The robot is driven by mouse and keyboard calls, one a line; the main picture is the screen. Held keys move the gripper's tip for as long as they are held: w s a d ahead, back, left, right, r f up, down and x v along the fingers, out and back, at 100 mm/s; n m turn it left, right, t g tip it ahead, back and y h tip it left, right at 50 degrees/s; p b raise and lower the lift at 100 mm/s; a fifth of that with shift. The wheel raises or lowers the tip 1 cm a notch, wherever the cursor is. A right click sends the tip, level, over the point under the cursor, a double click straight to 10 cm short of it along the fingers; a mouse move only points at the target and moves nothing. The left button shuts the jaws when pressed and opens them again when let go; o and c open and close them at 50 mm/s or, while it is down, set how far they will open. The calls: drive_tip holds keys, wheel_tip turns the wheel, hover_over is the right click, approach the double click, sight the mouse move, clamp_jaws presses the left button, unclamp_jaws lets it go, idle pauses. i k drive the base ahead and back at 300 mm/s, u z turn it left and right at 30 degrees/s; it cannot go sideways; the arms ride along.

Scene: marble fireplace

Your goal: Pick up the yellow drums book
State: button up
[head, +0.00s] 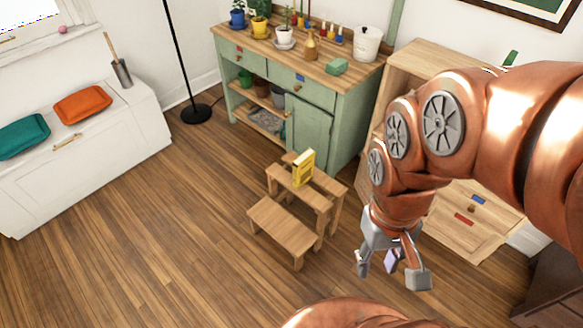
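The yellow book (303,168) stands upright on the top step of a small wooden step stool (283,226). It is small in view and I cannot read its cover. My gripper (391,275) hangs to the right of the stool and lower in the picture, well apart from the book. Its fingers are spread and point downward. A small pale purple patch (391,260) shows between the fingers; I cannot tell whether it is part of the gripper.
A green cabinet (338,122) with a wooden top holding plants and pots stands behind the stool. A light wooden drawer unit (455,245) is partly hidden behind my arm. A white bench (90,160) with cushions is at left. The wooden floor at front left is clear.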

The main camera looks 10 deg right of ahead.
sight(302, 166)
drive_tip(key=k, duration=0.5)
drive_tip(key=u, duration=1.1)
drive_tip(key=i, duration=0.65)
drive_tip(key=u, duration=0.1)
